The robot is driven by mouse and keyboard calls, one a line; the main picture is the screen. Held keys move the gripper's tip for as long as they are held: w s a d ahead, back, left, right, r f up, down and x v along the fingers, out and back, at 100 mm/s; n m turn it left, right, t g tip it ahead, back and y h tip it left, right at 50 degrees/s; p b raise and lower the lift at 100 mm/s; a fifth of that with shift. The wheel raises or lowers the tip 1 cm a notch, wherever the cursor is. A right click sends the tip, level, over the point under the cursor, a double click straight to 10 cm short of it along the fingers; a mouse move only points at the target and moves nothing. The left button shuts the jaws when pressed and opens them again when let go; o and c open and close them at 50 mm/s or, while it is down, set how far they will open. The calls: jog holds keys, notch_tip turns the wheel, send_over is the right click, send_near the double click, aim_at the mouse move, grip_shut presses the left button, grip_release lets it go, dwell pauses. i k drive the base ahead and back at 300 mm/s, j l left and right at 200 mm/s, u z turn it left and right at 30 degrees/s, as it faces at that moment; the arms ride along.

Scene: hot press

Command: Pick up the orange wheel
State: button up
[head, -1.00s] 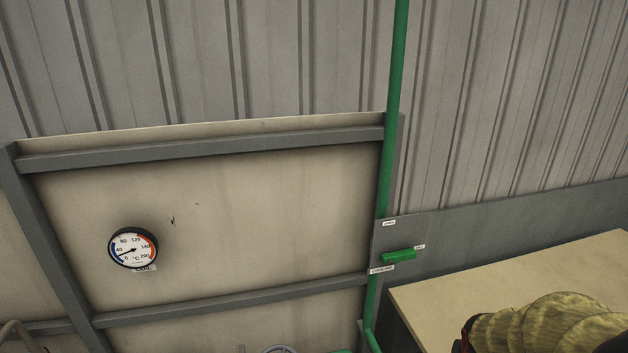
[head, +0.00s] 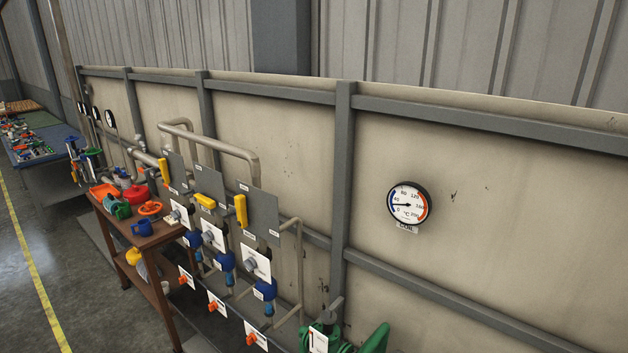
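A small orange wheel (head: 150,208) lies on the top of a brown wooden cart (head: 160,236) at the left of the head view. It is small and far off, so its details are hard to tell. A red round part (head: 136,194) lies just behind it, and a blue mug-like item (head: 142,228) stands in front of it. My gripper is not in view.
An orange tray (head: 104,190) and a green part (head: 118,210) share the cart top. Valve panels with yellow handles (head: 241,210) and pipes stand right of the cart. A gauge (head: 408,204) hangs on the wall. Floor (head: 60,250) left of the cart looks clear.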

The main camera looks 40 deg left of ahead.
aim_at(150, 207)
jog(key=u, duration=2.5)
jog(key=i+j+u, duration=0.2)
jog(key=i, duration=0.35)
jog(key=i+j+u, duration=0.2)
jog(key=i, duration=0.3)
jog(key=i+j+u, duration=0.2)
jog(key=i, duration=0.4)
jog(key=i+l, duration=0.15)
jog(key=i, duration=1.9)
jog(key=i+j+z, duration=0.1)
jog(key=i+z, duration=0.25)
jog(key=i, duration=0.15)
jog(key=i+j+z, duration=0.35)
jog(key=i, duration=0.15)
jog(key=i+l+z, duration=0.15)
jog(key=z, duration=0.25)
jog(key=i+z, duration=0.25)
jog(key=z, duration=0.15)
jog(key=i+z, duration=0.25)
jog(key=z, duration=0.15)
jog(key=i+z, duration=0.2)
jog(key=z, duration=0.2)
